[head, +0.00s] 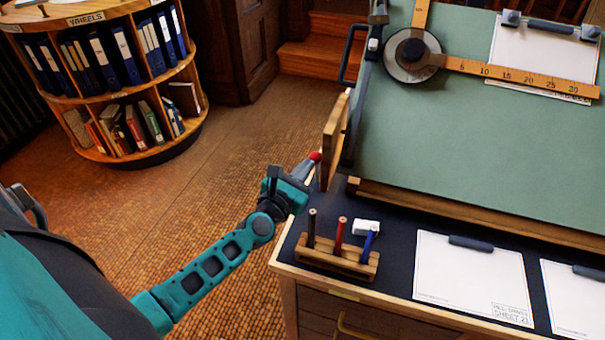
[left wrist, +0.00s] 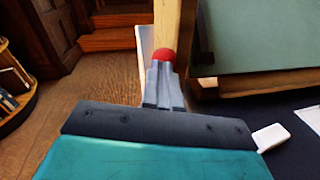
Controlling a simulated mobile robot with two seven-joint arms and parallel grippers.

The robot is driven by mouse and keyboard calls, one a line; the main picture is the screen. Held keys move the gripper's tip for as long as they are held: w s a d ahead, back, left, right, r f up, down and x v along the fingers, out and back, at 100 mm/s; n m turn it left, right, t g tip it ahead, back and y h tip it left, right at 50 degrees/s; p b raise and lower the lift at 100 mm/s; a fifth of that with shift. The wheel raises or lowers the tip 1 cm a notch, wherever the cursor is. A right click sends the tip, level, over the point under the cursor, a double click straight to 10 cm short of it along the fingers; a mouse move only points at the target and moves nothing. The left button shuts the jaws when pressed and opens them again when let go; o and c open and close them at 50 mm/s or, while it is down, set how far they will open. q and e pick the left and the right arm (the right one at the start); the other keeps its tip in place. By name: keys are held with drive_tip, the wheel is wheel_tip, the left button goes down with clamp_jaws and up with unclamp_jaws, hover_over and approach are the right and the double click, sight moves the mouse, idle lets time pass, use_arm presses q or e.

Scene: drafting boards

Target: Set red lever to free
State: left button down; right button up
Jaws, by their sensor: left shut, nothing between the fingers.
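The red lever's round knob (head: 315,156) shows at the left side of the green drafting board (head: 450,140), close to a wooden side piece (head: 336,135). My left gripper (head: 303,168) is shut with nothing between its fingers. Its fingertips are right at the red knob and seem to touch it. In the left wrist view the knob (left wrist: 166,55) sits just past the tips of the shut fingers (left wrist: 163,75), in front of the wooden piece. The lever's shaft is hidden behind the fingers, and no lever marking can be read. My right gripper is not in view.
A wooden pen holder (head: 340,258) with several pens and a white eraser (head: 366,227) stand on the dark desktop. Clipboards (head: 470,280) lie to the right. A round bookshelf (head: 110,80) stands at the left. The floor between is clear.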

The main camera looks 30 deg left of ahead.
use_arm(q)
drive_tip(key=shift+w+a+r, duration=0.15)
drive_tip(key=shift+w+r, duration=0.25)
drive_tip(key=shift+w, duration=0.1)
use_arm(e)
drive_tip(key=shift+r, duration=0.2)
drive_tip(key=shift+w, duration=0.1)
